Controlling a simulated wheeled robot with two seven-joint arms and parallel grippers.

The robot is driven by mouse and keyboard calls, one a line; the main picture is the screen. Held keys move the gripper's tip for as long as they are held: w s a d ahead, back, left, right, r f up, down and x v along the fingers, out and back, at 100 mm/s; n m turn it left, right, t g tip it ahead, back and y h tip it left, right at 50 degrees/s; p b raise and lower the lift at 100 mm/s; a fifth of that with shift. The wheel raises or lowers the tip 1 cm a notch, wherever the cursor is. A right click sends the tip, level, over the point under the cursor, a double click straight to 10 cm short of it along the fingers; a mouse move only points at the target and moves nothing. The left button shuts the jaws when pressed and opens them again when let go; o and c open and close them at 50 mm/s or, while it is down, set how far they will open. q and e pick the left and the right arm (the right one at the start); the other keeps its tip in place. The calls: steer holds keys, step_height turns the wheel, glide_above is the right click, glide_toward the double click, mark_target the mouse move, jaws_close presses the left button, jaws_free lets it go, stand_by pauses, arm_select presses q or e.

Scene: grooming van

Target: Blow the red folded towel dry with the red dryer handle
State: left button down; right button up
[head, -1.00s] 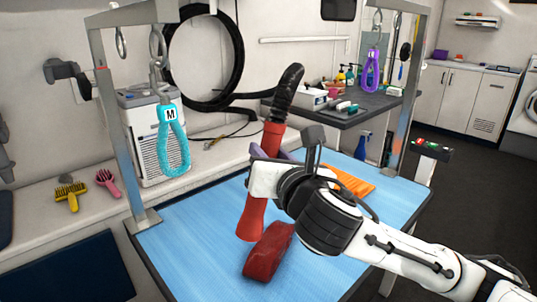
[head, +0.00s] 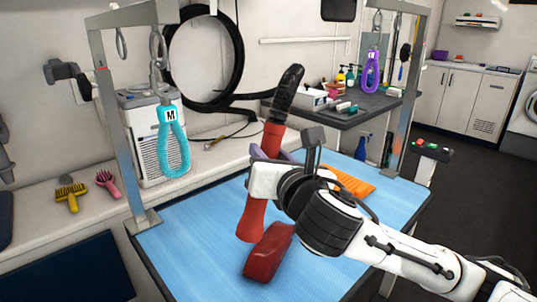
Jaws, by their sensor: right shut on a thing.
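The red dryer handle (head: 252,215) is held upright by my right gripper (head: 262,172), with its wide end pointing down. Its black hose (head: 288,92) rises from the top. The red folded towel (head: 268,254) lies on the blue table top (head: 190,245), just right of and in front of the handle's lower end. I cannot tell whether the handle's mouth touches the towel or is apart from it. My right gripper is shut on the handle, its fingers mostly hidden behind the wrist. My left gripper is not in view.
An orange mat or towel (head: 350,181) and a purple item (head: 291,156) lie on the table behind my right arm. A metal frame with a turquoise loop (head: 174,148) stands at the left. The table's left part is clear.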

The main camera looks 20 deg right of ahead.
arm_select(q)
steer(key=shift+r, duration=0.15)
arm_select(e)
steer(key=shift+d+r, duration=0.15)
steer(key=shift+w+d+p, duration=0.4)
steer(key=shift+w+d, duration=0.05)
steer(key=shift+d, duration=0.05)
arm_select(q)
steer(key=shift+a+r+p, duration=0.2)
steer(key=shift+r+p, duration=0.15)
steer(key=shift+p, duration=0.05)
arm_select(e)
steer(key=shift+w+d, duration=0.8)
stand_by(0.7)
arm_select(q)
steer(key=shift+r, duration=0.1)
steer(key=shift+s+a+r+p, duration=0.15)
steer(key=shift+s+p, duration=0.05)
steer(key=shift+p, duration=0.45)
arm_select(e)
steer(key=d, duration=0.4)
steer(key=shift+w, duration=0.1)
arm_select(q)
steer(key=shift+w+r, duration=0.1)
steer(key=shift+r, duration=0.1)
